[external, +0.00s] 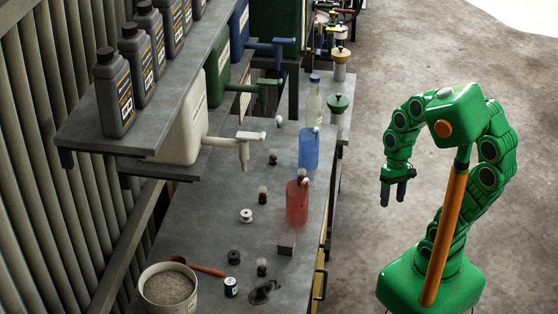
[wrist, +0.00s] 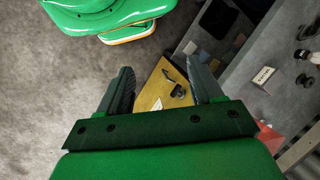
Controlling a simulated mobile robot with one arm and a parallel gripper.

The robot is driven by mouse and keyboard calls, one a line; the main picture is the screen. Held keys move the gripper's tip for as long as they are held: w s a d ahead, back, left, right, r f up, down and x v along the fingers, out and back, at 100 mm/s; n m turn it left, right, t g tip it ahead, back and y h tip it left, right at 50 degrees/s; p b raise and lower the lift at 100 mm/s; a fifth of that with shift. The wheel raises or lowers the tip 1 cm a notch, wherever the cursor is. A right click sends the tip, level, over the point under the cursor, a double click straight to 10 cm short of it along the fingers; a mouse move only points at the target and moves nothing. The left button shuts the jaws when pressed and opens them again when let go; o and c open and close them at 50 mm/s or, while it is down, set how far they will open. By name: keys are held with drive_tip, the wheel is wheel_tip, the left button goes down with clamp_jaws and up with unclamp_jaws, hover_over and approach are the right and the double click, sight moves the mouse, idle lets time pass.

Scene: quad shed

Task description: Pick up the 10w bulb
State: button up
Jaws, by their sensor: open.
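Several small bulbs with dark bases stand along the grey bench in the external view, including one near the front (external: 262,266), one further back (external: 262,196) and one by the blue bottle (external: 272,157). I cannot read their ratings, so I cannot tell which is the 10w bulb. My gripper (external: 392,194) hangs open and empty, right of the bench and apart from it. In the wrist view my gripper (wrist: 163,85) has its fingers spread, with nothing between them. Small dark and white objects, not clearly bulbs, show at that view's right edge.
The bench (external: 215,262) holds a red bottle (external: 297,203), a blue bottle (external: 308,150), a white tub (external: 168,292), spools and a small can (external: 231,287). A shelf (external: 150,130) with black bottles and spouted containers overhangs its left side.

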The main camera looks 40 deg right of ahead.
drive_tip(key=w+a+m+g+y, duration=0.25)
drive_tip(key=a+y, duration=0.25)
drive_tip(key=a, duration=1.2)
drive_tip(key=m+t+y, duration=0.2)
drive_tip(key=m+y, duration=0.4)
drive_tip(key=m, duration=0.6)
approach(261, 260)
drive_tip(key=shift+s+a+f, duration=0.35)
drive_tip(key=shift+a+f, duration=0.05)
drive_tip(key=shift+f, duration=0.2)
drive_tip(key=shift+w+a+f+m, duration=0.25)
drive_tip(key=shift+a+f+m, duration=0.1)
drive_tip(key=shift+f+m, duration=0.15)
drive_tip(key=shift+x, duration=3.85)
drive_tip(key=shift+w, duration=0.1)
drive_tip(key=shift+c, duration=0.2)
drive_tip(key=c, duration=1)
drive_tip(key=shift+c, duration=0.2)
